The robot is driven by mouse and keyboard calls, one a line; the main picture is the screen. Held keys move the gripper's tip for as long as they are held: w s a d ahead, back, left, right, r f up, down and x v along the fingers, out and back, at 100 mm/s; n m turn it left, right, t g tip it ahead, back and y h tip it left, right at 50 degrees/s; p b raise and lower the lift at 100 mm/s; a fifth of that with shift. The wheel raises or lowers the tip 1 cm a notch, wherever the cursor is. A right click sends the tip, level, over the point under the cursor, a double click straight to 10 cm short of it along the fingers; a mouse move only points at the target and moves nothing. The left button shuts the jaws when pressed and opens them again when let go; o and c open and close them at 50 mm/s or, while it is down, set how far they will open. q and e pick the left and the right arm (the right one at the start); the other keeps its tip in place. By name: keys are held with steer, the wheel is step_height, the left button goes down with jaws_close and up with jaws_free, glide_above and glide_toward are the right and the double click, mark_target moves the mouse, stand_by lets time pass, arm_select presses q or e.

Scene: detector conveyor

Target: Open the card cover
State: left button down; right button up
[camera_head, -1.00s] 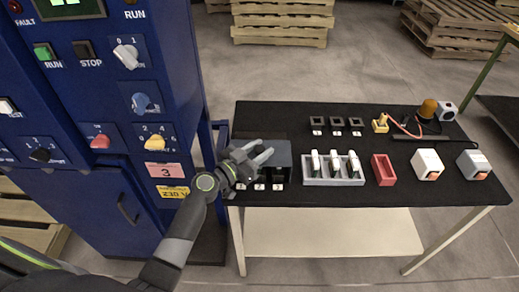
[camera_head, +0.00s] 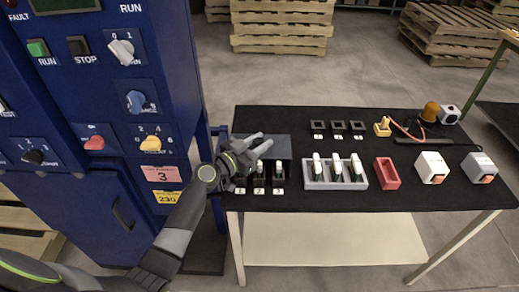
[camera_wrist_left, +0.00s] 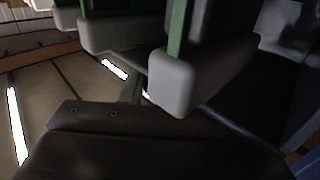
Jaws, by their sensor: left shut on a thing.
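The dark grey card cover (camera_head: 279,145) is at the left end of the black table, tilted up towards the back of the card box. Below its front, several cards (camera_head: 277,172) with pale handles stand in the dark box. My left gripper (camera_head: 260,142) is at the left part of the cover and is shut on it; the exact contact is hard to see. In the left wrist view, grey card handles (camera_wrist_left: 185,82) with green edges are close up, above a dark plate. My right gripper is out of view.
A grey rack (camera_head: 352,183) with several upright cards stands just right of the box, then a red tray (camera_head: 387,173) and two white-grey boxes. A blue control cabinet (camera_head: 110,180) stands to the left. Black frames (camera_head: 337,128) lie behind on the table.

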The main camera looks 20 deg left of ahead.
arm_select(q)
steer(key=c, duration=1.1)
jaws_free()
steer(key=shift+c, duration=0.2)
steer(key=shift+s, duration=0.1)
steer(key=b+v, duration=0.4)
steer(key=v, duration=1.3)
steer(key=shift+b, duration=0.3)
steer(key=shift+o, duration=0.2)
steer(key=shift+s, duration=0.1)
